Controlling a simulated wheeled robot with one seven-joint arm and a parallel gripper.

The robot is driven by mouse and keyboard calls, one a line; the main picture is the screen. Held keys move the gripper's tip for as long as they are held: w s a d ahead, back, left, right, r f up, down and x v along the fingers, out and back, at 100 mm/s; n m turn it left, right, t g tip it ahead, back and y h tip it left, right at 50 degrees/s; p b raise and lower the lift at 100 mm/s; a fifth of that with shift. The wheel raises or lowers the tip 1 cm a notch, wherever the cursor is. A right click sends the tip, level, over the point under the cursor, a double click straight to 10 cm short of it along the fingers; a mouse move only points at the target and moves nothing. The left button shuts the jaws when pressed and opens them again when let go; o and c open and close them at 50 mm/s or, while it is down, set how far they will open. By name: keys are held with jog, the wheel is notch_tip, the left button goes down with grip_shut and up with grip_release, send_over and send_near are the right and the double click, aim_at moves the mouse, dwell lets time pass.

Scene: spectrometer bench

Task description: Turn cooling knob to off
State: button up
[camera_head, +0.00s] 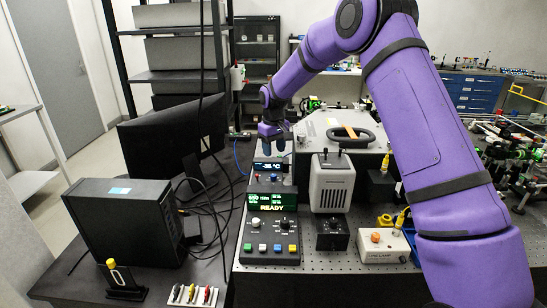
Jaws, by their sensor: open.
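A small dark control unit with a lit temperature display (268,166) stands on the bench left of the middle. The display seems to show a negative value in °C. My gripper (273,147) is just above and behind this display, pointing down. It is open, with its two dark fingertips apart and nothing seen between them. I cannot make out the cooling knob for certain; it is too small or is hidden by the gripper. Whether the fingers touch the unit cannot be told.
A control box (271,227) reading READY, with knobs and coloured buttons, stands in front. A grey lamp housing (332,183) and a large instrument with a black handle (350,134) stand to the right. A black monitor (172,135) and a computer case (124,221) are left, with loose cables between.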

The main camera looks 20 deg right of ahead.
aim_at(273, 175)
jog(key=m, duration=0.2)
jog(key=f+m, duration=0.1)
jog(key=shift+s+a+f+m+g, duration=0.1)
jog(key=shift+s+f+m+g, duration=0.1)
jog(key=shift+m+g, duration=0.15)
jog(key=m, duration=0.3)
jog(key=shift+s+f, duration=0.1)
jog(key=shift+f, duration=0.1)
jog(key=shift+m, duration=1.15)
jog(key=f+m, duration=0.2)
jog(key=f, duration=0.1)
jog(key=f+m, duration=0.2)
jog(key=m, duration=0.1)
jog(key=f+m, duration=0.3)
jog(key=shift+w+f, duration=0.35)
grip_shut()
